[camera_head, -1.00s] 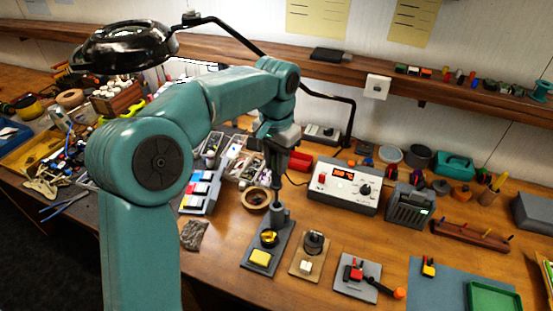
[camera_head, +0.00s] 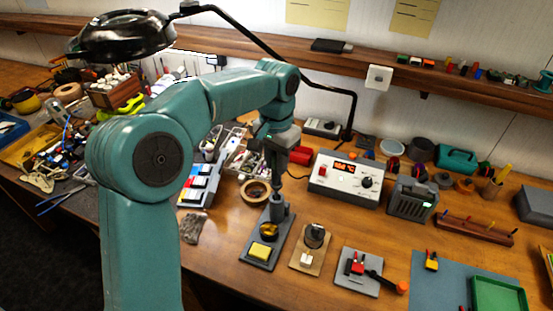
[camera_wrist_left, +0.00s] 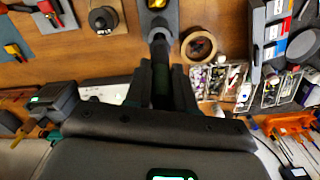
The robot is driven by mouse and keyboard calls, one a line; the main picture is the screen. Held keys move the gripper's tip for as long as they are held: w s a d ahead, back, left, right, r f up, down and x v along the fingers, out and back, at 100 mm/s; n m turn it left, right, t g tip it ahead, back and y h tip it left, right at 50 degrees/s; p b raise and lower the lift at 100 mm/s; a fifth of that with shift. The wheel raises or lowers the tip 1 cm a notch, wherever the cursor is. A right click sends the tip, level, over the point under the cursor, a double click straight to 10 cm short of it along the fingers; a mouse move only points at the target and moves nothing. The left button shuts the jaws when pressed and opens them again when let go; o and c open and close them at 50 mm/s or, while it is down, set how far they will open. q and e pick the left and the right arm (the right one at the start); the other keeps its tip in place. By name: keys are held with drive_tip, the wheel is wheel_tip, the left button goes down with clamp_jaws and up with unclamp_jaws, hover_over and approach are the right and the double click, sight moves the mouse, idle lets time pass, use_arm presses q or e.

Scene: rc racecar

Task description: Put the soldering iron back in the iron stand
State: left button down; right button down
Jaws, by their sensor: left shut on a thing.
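My left gripper (camera_head: 277,160) is shut on the soldering iron (camera_head: 278,184), a dark, slim tool held upright and pointing down. The iron stand (camera_head: 258,249) is a grey plate with an upright grey holder, a brass-coloured coil and a yellow sponge. The iron's lower end meets the top of the holder; how deep it sits is hidden. In the left wrist view the dark iron (camera_wrist_left: 160,72) lies between both fingers (camera_wrist_left: 161,88), in line with the holder of the stand (camera_wrist_left: 158,18). My right gripper is not in view.
A soldering station (camera_head: 345,180) stands right of the stand. A tape roll (camera_head: 255,192) and a parts tray lie close behind and left. A tan plate with a round piece (camera_head: 314,238) is just right. A magnifier lamp (camera_head: 122,36) hangs at upper left.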

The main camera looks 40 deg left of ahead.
use_arm(q)
drive_tip(key=shift+f+b, duration=1.5)
drive_tip(key=shift+f, duration=0.7)
drive_tip(key=shift+c, duration=2.4)
unclamp_jaws()
drive_tip(key=shift+r, duration=0.1)
wheel_tip(320, 180, up, 6)
drive_tip(key=p, duration=0.6)
drive_tip(key=shift+r, duration=0.2)
drive_tip(key=shift+r+p, duration=0.75)
drive_tip(key=shift+r, duration=0.5)
